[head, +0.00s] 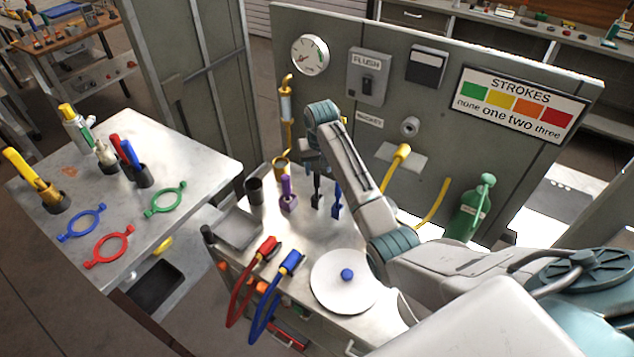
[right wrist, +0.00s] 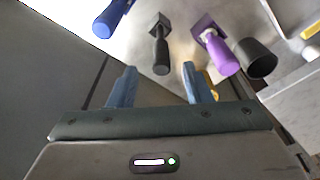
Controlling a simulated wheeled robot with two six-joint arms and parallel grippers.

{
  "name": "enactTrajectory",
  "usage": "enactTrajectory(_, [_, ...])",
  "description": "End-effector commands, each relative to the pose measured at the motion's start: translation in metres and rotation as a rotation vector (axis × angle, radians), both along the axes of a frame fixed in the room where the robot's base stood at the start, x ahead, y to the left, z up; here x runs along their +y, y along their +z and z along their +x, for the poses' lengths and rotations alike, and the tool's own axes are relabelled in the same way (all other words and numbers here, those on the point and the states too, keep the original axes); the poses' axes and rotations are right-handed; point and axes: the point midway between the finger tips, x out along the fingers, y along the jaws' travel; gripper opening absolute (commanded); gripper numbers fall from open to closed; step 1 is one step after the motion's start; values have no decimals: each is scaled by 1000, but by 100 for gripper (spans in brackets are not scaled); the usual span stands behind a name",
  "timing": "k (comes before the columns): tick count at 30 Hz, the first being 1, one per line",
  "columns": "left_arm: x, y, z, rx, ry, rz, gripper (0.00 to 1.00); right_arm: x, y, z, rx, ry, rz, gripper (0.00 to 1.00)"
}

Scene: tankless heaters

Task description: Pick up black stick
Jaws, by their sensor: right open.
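The black stick (head: 317,190) stands on the metal table, between a purple stick (head: 288,188) and a blue stick (head: 337,198). In the right wrist view the black stick (right wrist: 161,52) rises from a dark square base, ahead of the gap between my fingers. My right gripper (head: 314,168) is open and empty, close to the black stick; the arm partly hides it in the head view. In the right wrist view its two blue fingers (right wrist: 159,82) are spread, with the stick just beyond them. My left gripper is not in view.
A black cup (head: 254,190) stands left of the purple stick. Red (head: 265,247) and blue (head: 290,262) handled hoses and a white disc (head: 342,282) with a blue knob lie nearer the front. A grey panel (head: 430,140) rises behind, with a green bottle (head: 472,210) before it.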

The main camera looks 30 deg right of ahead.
Motion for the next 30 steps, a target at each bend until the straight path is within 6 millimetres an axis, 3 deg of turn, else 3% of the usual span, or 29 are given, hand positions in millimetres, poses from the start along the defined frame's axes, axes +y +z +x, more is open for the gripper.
enactTrajectory(5, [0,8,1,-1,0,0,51,0,-10,2,1,0,0,45])
enactTrajectory(10, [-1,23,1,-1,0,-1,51,0,-31,7,3,1,1,45])
enactTrajectory(15, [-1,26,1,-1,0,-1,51,-1,-52,10,1,1,-1,45])
enactTrajectory(23, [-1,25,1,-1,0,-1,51,-1,-56,11,-2,1,-1,45])
enactTrajectory(25, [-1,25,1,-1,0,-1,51,-1,-56,11,-2,1,-1,37])
enactTrajectory(30, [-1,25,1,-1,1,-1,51,-1,-56,10,-2,1,-1,4])
